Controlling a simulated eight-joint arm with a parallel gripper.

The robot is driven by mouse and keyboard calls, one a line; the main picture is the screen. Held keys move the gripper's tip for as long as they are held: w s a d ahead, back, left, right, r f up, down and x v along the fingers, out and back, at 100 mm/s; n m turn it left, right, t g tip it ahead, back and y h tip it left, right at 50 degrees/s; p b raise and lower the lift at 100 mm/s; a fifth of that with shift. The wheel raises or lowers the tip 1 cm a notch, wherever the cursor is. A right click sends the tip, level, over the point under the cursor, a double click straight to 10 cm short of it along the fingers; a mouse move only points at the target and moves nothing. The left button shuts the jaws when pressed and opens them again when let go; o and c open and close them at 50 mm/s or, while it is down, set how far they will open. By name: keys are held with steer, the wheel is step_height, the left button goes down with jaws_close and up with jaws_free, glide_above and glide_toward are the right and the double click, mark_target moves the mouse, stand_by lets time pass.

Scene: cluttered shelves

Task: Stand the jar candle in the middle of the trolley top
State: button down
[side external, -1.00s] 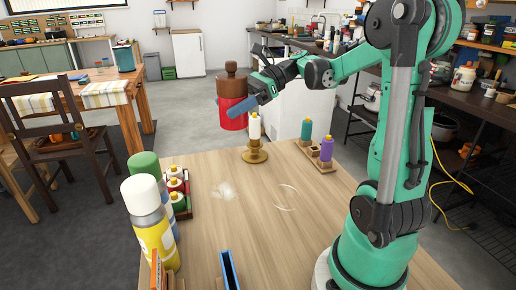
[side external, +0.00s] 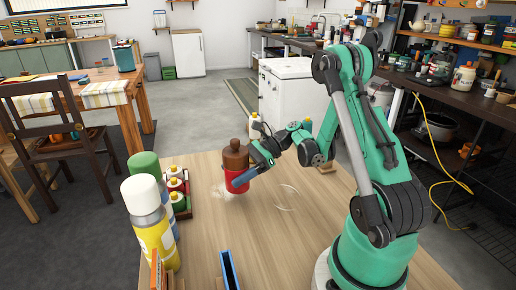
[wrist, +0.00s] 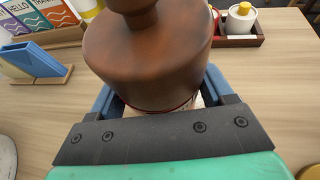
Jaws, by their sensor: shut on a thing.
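The jar candle (side external: 236,160) has a red body and a brown wooden knobbed lid. It is upright, low over the wooden trolley top (side external: 265,230), beside a pale patch. I cannot tell whether its base touches the wood. My gripper (side external: 240,179), with blue fingers, is shut around the red body from the right. In the wrist view the brown lid (wrist: 150,55) fills the middle, between the blue fingers of my gripper (wrist: 160,95). The candle's lower part is mostly hidden there.
A yellow spray can (side external: 148,220) and a rack of small bottles (side external: 178,190) stand to the left. A blue holder (side external: 228,270) is at the front edge. A white bottle (side external: 255,127) shows partly behind the candle. A faint ring (side external: 286,197) marks clear wood to the right.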

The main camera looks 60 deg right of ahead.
steer(key=shift+f, duration=1.55)
jaws_free()
steer(key=shift+v, duration=3.75)
